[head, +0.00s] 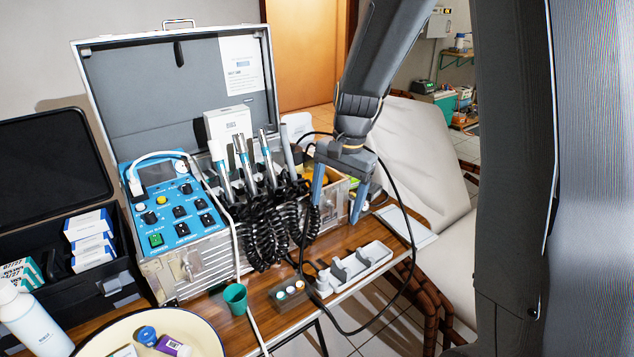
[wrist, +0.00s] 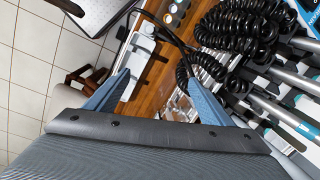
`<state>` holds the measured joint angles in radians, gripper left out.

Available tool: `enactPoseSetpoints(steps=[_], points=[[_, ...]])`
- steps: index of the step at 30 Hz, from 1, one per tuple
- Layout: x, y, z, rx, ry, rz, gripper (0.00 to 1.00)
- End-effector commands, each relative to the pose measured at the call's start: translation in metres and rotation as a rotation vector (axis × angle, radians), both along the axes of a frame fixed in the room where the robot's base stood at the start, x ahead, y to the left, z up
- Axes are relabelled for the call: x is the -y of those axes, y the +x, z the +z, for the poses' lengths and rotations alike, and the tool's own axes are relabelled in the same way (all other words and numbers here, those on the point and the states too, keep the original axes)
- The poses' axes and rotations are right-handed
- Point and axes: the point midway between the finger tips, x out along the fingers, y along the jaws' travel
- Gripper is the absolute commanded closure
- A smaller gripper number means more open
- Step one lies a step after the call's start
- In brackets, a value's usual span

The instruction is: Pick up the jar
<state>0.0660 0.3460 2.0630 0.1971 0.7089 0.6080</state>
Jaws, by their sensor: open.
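My gripper (head: 339,203) is open and empty, pointing down above the right end of the open dental case; it also shows in the wrist view (wrist: 160,84). No object is plainly recognisable as the jar. A small blue-capped container (head: 146,335) lies in the cream basin (head: 203,330) at front left, far from my gripper. A yellowish item (head: 319,171) sits in the case behind my gripper, partly hidden. In the wrist view, wooden tabletop (wrist: 150,92) shows between the fingers.
Coiled black hoses (head: 268,228) hang from the case just left of my gripper, and a loose black cable loops around it. A white tray (head: 352,268), a dark block with capped vials (head: 289,294) and a green cup (head: 236,298) stand along the table's front.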

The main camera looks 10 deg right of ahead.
Motion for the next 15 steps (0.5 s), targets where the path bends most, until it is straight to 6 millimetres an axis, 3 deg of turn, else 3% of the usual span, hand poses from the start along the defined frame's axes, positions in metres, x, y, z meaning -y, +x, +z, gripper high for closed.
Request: enactPoseSetpoints(steps=[1,6,10,15], points=[[0.004,0.029,0.008,-0.011,0.028,-0.124,0.25],[0.013,0.117,0.021,-0.062,0.142,-0.556,0.25],[0.020,0.168,0.026,-0.109,0.223,-0.819,0.25],[0.026,0.206,0.029,-0.159,0.294,-1.032,0.25]])
